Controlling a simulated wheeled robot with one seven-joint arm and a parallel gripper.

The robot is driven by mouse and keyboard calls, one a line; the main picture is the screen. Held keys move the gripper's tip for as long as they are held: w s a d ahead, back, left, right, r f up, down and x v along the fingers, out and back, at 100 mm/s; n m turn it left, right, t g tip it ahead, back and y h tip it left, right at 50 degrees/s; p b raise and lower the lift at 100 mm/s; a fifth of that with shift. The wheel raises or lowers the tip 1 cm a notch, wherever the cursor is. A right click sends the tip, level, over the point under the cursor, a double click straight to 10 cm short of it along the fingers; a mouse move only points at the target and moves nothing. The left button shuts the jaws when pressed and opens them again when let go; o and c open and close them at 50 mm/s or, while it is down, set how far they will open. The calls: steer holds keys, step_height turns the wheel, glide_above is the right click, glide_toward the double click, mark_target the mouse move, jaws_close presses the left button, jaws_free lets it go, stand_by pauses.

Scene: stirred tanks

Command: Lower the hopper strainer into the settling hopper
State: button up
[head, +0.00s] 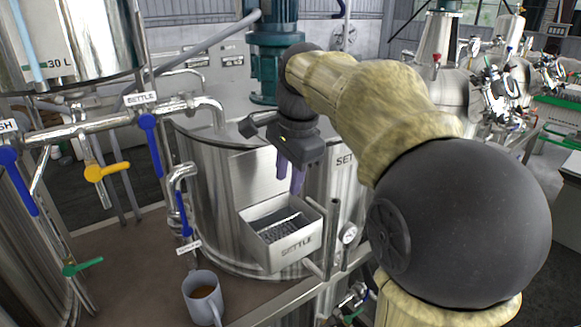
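A dark, mesh-like piece with a bright edge, which looks like the hopper strainer (272,230), shows inside the hopper's mouth. It seems tilted; how deep it sits I cannot tell. My gripper (291,186) points down above the back of the hopper, with its purple fingers close over the opening. I see no strainer between the fingertips. The fingers stand near each other, and whether they are open or shut is unclear.
A grey mug (203,298) with brown liquid stands on the brown deck left of the hopper. Pipes with blue-handled (152,145), yellow and green valves fill the left side. A pressure gauge (348,236) and upright pipes stand close right of the hopper.

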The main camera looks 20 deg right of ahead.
steer(key=shift+s+d+r, duration=0.1)
steer(key=shift+s+r, duration=0.05)
steer(key=shift+r, duration=0.5)
steer(key=shift+s+r, duration=0.1)
steer(key=shift+r, duration=0.5)
step_height(320, 180, up, 10)
steer(key=p, duration=1)
